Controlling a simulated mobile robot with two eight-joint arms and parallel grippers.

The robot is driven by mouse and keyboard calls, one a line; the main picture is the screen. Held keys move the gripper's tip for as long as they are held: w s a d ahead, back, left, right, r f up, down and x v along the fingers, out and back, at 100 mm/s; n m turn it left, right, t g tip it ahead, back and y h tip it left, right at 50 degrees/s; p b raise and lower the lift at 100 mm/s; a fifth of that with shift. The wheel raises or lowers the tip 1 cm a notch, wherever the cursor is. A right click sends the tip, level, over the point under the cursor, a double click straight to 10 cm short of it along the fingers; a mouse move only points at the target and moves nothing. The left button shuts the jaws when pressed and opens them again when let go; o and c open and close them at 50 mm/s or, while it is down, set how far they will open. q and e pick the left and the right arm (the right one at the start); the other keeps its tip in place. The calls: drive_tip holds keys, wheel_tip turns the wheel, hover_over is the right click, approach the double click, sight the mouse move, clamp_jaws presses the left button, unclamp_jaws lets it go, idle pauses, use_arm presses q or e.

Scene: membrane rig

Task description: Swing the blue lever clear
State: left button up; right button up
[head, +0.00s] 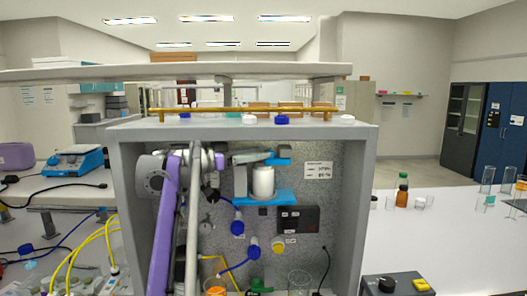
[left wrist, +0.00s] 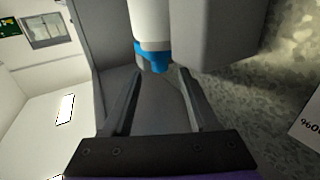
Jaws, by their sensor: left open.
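The blue lever (head: 279,161) sits at the top of a clamp inside the grey open-fronted cabinet (head: 368,190). Below it a white cylinder (head: 263,181) stands upright on a blue bracket (head: 276,197). My left gripper (head: 222,161) reaches in from the left, level with the lever and left of it; its fingertips are hard to make out in the head view. In the left wrist view my left gripper (left wrist: 160,90) is open with nothing between its fingers. Ahead of the fingers is a white cylinder (left wrist: 148,25) with a blue end (left wrist: 154,55). My right gripper is not in view.
A grey block (left wrist: 215,30) is close to the fingers in the wrist view. Blue knobs (head: 237,222) and a dark panel (head: 298,219) are on the cabinet's back wall. A brown bottle (head: 402,193) stands on the bench to the right. Yellow cables (head: 75,255) lie left.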

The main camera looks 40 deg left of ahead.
sight(277, 157)
use_arm(q)
drive_tip(key=shift+x, duration=1.25)
clamp_jaws()
